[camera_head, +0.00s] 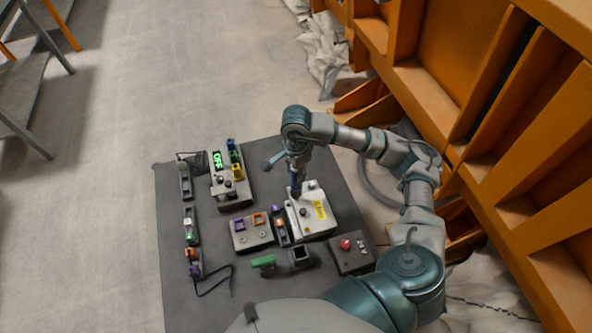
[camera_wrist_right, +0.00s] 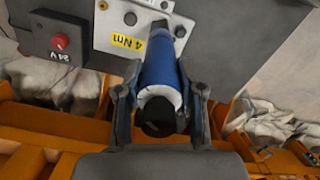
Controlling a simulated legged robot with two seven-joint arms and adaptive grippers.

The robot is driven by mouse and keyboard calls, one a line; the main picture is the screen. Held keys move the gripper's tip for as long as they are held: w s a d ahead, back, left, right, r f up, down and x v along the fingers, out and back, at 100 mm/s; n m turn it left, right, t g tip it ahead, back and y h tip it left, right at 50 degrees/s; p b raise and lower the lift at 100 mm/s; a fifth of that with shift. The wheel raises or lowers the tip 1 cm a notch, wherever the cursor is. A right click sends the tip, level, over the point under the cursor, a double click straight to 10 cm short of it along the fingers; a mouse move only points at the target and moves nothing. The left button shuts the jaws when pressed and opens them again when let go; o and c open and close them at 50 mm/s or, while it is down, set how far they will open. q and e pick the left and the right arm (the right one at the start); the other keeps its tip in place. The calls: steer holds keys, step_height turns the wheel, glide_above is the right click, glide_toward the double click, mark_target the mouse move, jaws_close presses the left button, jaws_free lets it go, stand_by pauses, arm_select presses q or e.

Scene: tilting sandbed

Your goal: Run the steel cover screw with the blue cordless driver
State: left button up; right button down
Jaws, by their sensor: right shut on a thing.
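My right gripper (camera_head: 296,150) is shut on the blue cordless driver (camera_head: 296,183), which it holds pointing down over a pale cover box (camera_head: 325,226) with a yellow label. The right wrist view shows the blue driver (camera_wrist_right: 160,68) between the two fingers of my right gripper (camera_wrist_right: 160,90). Its front end reaches over the pale plate (camera_wrist_right: 112,40) beside the yellow "4 Nm" label. A dark round fastener head (camera_wrist_right: 130,18) shows on the plate. The screw under the driver's tip is hidden, and I cannot tell whether the tip touches it. My left gripper is not in view.
A grey box with a red button, marked 24 V (camera_head: 352,254), stands right of the cover box. A grey block with coloured sockets (camera_head: 252,232) stands left. A panel with a green display (camera_head: 231,190) is farther back. Orange framework (camera_head: 470,90) rises at right.

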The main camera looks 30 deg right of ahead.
steer(key=shift+w+d+r+p, duration=0.1)
steer(key=shift+r+p, duration=0.5)
steer(key=shift+r, duration=0.55)
steer(key=shift+r+p, duration=0.85)
steer(key=shift+r, duration=1.05)
